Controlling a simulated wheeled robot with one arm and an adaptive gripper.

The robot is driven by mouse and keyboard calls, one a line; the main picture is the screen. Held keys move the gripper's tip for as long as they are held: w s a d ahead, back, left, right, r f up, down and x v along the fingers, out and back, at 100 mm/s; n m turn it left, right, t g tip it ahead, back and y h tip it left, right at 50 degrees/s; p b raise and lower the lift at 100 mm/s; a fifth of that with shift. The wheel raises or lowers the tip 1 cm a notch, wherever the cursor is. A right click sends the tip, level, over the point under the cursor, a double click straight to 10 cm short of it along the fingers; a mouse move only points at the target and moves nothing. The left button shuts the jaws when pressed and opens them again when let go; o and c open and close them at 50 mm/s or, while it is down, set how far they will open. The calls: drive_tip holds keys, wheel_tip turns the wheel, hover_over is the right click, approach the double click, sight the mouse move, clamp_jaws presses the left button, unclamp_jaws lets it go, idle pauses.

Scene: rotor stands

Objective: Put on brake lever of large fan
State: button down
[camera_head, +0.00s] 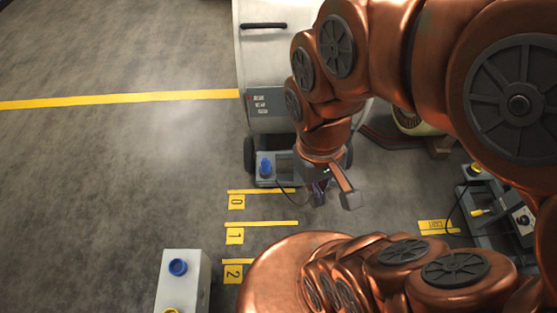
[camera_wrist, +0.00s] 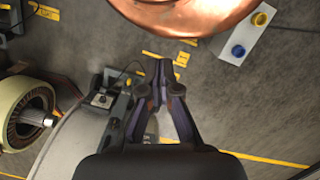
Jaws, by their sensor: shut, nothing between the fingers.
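The pale housing of a large machine (camera_head: 262,75), which I take to be the large fan, stands at the top centre of the head view. Its curved side also shows in the wrist view (camera_wrist: 85,140). A small grey box with a blue part (camera_head: 265,167) sits at its foot. My gripper (camera_head: 319,199) is low over the floor, to the right of that box. In the wrist view its fingers (camera_wrist: 158,64) are closed together and empty. A grey box with a dark knob (camera_wrist: 103,98) lies left of the fingers. I cannot tell which part is the brake lever.
A pedestal with blue and yellow buttons (camera_head: 185,281) stands at lower left. A dark stand with a yellow handle (camera_head: 495,215) is at right. A cream motor (camera_wrist: 22,105) shows left in the wrist view. Yellow numbered floor marks (camera_head: 262,223) lie below the housing. Left floor is open.

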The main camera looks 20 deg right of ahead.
drive_tip(key=shift+w+a, duration=0.15)
drive_tip(key=shift+w, duration=0.1)
drive_tip(key=w+d+f+m+t+y+b, duration=0.1)
drive_tip(key=w+d+f+t+b, duration=0.15)
drive_tip(key=w+f+b, duration=0.9)
drive_tip(key=w+d+f+m+t+y+b, duration=0.1)
drive_tip(key=w+d+f+b, duration=0.3)
drive_tip(key=w+f+b, duration=0.75)
drive_tip(key=w+d+f+m+t+b, duration=0.1)
drive_tip(key=w+d+f+b, duration=0.3)
drive_tip(key=f, duration=0.5)
drive_tip(key=w+d+f+m+b, duration=0.2)
drive_tip(key=w+d+f+b, duration=0.2)
drive_tip(key=d+f, duration=0.5)
drive_tip(key=w+d+f+m+t+h+b, duration=0.1)
drive_tip(key=w+d+f+b, duration=0.3)
drive_tip(key=d+f, duration=0.3)
wheel_tip(320, 180, down, 3)
drive_tip(key=shift+d+f+m+t, duration=0.15)
drive_tip(key=shift+m+t, duration=0.15)
drive_tip(key=shift+t, duration=0.05)
drive_tip(key=shift+w+f, duration=0.1)
drive_tip(key=shift+w, duration=0.05)
